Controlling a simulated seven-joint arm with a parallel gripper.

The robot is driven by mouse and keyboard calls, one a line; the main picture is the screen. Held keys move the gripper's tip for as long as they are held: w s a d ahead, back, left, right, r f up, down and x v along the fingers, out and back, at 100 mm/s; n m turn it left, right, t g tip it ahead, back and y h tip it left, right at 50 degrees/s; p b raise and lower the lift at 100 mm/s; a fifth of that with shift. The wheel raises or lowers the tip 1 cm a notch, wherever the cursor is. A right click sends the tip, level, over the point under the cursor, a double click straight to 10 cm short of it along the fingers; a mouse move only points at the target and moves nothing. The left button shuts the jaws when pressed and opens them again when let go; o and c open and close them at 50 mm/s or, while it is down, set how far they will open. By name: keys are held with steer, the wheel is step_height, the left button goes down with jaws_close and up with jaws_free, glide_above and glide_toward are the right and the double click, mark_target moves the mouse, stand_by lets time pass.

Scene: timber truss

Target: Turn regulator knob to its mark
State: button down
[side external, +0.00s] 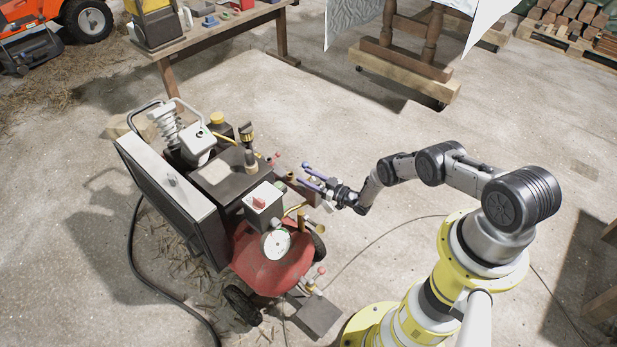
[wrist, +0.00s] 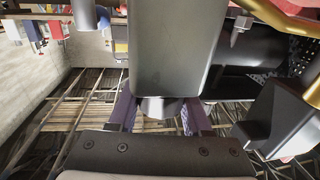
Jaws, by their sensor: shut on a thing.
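My gripper (side external: 307,174) is at the right side of a red air compressor (side external: 270,265), with its two purple-blue fingers pointing at the machine. In the wrist view the fingers of my gripper (wrist: 160,112) close from both sides on a dark rounded piece, which I take as the regulator knob (wrist: 158,106). A grey block (wrist: 160,55) rises in front of it and covers part of it. The knob's mark is not visible in either view. In the side view the knob is too small to make out.
A round white gauge (side external: 276,243), a grey box with a red switch (side external: 262,203) and brass pipes crowd the compressor near my gripper. In the wrist view a dark block (wrist: 275,120) lies close on the right. Concrete floor right of the machine is mostly clear, with a thin cable across it.

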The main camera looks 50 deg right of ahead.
steer(key=shift+a+n+y, duration=0.15)
steer(key=shift+n+y, duration=0.35)
steer(key=shift+y, duration=0.2)
steer(key=shift+c, duration=1.7)
jaws_free()
steer(key=v, duration=1.3)
steer(key=shift+s, duration=0.4)
steer(key=shift+r, duration=0.15)
